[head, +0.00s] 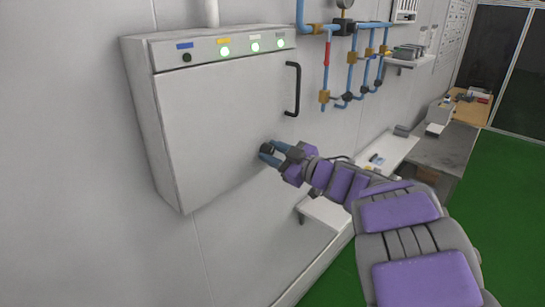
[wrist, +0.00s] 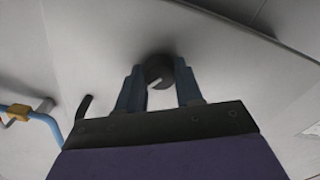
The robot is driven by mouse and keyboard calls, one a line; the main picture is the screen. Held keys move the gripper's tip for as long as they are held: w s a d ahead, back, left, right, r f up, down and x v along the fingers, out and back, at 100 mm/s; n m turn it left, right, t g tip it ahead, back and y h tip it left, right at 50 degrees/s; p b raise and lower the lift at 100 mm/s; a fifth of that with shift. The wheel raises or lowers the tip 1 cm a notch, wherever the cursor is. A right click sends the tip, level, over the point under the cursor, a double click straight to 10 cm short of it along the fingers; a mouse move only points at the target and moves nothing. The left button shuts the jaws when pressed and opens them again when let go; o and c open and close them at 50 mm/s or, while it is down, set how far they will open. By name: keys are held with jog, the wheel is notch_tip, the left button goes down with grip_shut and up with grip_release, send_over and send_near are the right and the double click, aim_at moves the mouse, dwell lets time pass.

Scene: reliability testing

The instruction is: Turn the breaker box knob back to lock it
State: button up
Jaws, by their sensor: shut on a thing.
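The breaker box (head: 210,110) is a light grey wall cabinet with its door closed. It has a black handle (head: 293,90) at the upper right of the door and a row of lights along the top. The black round knob (head: 266,149) is low on the right part of the door. In the wrist view the knob (wrist: 158,70) shows a pale mark pointing to the lower left. My gripper (head: 270,152) is at the knob, with its two blue-grey fingers on either side of it. In the wrist view my gripper (wrist: 159,88) is shut on the knob.
Blue pipes (head: 350,70) with brass fittings and a gauge run along the wall right of the box. A white shelf (head: 325,212) and a grey bench (head: 435,150) stand below and right. The green floor (head: 510,200) is clear at the right.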

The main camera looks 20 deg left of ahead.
jog(key=n+b, duration=0.1)
jog(key=n, duration=0.2)
jog(key=shift+f+n+b, duration=0.1)
jog(key=shift+n+b, duration=0.2)
jog(key=shift+b, duration=0.1)
jog(key=shift+n+b, duration=1)
jog(key=shift+n, duration=0.7)
jog(key=shift+f, duration=0.1)
jog(key=o, duration=0.7)
jog(key=shift+o, duration=1.3)
jog(key=shift+s, duration=0.15)
jog(key=shift+o, duration=0.4)
jog(key=shift+r, duration=0.2)
jog(key=shift+d, duration=0.1)
jog(key=v, duration=1.7)
jog(key=shift+p, duration=0.35)
